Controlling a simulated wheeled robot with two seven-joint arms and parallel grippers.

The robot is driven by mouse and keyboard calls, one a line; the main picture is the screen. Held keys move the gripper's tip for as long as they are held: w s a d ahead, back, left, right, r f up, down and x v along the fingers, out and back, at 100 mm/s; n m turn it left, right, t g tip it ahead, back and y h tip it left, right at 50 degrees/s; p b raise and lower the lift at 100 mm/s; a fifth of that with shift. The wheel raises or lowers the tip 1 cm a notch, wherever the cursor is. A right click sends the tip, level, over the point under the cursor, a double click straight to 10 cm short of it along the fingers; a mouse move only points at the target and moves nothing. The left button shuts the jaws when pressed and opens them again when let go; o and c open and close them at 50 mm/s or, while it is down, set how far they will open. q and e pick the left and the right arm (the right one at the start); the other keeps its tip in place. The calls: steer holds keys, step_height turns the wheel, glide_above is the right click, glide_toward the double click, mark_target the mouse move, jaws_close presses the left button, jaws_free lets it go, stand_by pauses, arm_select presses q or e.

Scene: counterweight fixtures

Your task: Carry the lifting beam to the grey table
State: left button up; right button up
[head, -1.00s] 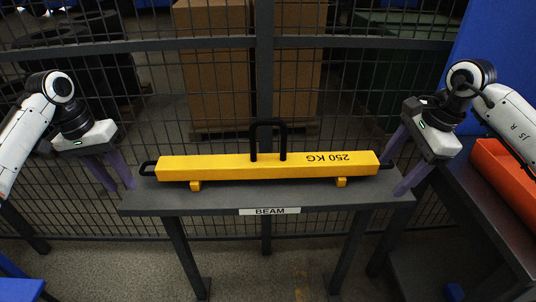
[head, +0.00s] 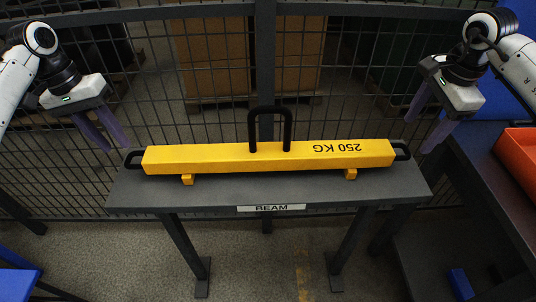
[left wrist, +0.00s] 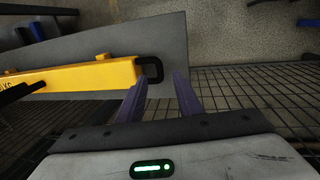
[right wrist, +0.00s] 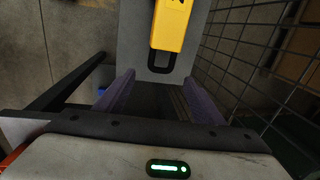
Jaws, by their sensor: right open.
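The yellow lifting beam (head: 270,155) lies level on a dark grey stand (head: 225,196) labelled BEAM. It is marked 250 KG and has a black hoop on top and a black loop handle at each end. My left gripper (head: 114,146) is open and empty, above and just outside the left end handle, which also shows in the left wrist view (left wrist: 152,70). My right gripper (head: 419,135) is open and empty, above and outside the right end handle; that handle shows beyond the fingers in the right wrist view (right wrist: 161,62). Neither gripper visibly touches the beam.
A wire mesh fence (head: 360,110) stands close behind the stand, with cardboard boxes (head: 215,55) beyond it. At right is a dark table (head: 495,190) with an orange container (head: 518,160). A blue object (head: 15,281) is at lower left. Floor shows below the stand.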

mark_target(128, 157)
arm_select(q)
steer(key=f, duration=0.2)
steer(key=d+f, duration=0.1)
steer(key=f, duration=0.4)
steer(key=shift+d+f, duration=0.25)
arm_select(e)
steer(key=f, duration=0.2)
steer(key=w+f, duration=0.1)
steer(key=f, duration=0.4)
steer(key=shift+w+f, duration=0.15)
steer(key=shift+f, duration=0.1)
arm_select(q)
jaws_close()
arm_select(e)
steer(key=c, duration=1)
jaws_close()
arm_select(q)
steer(key=shift+w+r, duration=0.2)
arm_select(e)
steer(key=shift+r, duration=0.2)
